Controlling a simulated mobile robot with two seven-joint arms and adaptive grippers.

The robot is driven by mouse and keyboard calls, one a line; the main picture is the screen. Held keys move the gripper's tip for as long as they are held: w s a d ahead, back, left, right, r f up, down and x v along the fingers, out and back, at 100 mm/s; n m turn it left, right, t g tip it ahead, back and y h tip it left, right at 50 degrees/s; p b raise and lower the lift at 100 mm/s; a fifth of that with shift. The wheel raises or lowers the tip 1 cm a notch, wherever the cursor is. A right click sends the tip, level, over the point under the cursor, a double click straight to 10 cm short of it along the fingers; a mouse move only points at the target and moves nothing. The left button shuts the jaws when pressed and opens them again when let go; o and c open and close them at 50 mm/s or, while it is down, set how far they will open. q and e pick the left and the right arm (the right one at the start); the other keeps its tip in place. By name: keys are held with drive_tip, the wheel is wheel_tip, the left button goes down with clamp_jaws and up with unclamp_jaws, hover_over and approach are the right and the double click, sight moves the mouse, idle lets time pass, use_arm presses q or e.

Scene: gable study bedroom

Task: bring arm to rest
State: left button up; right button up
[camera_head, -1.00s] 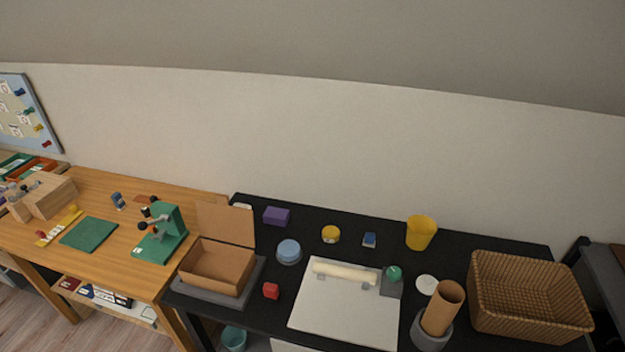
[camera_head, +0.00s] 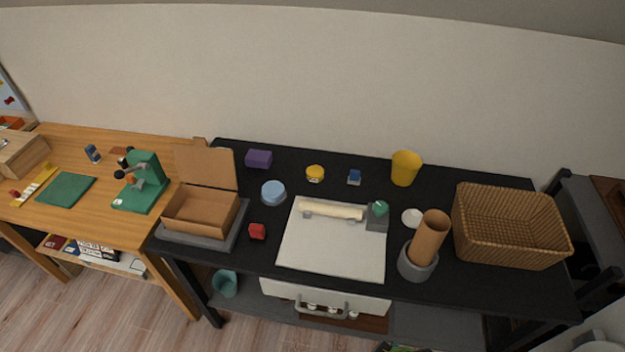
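Neither of my grippers shows in the head view. A pale rounded shape is cut off at the bottom right corner, and I cannot tell what it is. The black table (camera_head: 330,268) fills the middle and right of the view. On it lie a white board (camera_head: 330,255) with a cream roll (camera_head: 331,209) along its far edge, an open cardboard box (camera_head: 203,207) on a grey tray, and a wicker basket (camera_head: 508,227) at the right.
A brown tube (camera_head: 429,236) stands tilted in a grey holder. A yellow cup (camera_head: 405,168), purple block (camera_head: 259,159), blue round item (camera_head: 273,190) and red block (camera_head: 257,231) are spread around. A wooden desk (camera_head: 100,215) with a green press (camera_head: 142,182) adjoins at left.

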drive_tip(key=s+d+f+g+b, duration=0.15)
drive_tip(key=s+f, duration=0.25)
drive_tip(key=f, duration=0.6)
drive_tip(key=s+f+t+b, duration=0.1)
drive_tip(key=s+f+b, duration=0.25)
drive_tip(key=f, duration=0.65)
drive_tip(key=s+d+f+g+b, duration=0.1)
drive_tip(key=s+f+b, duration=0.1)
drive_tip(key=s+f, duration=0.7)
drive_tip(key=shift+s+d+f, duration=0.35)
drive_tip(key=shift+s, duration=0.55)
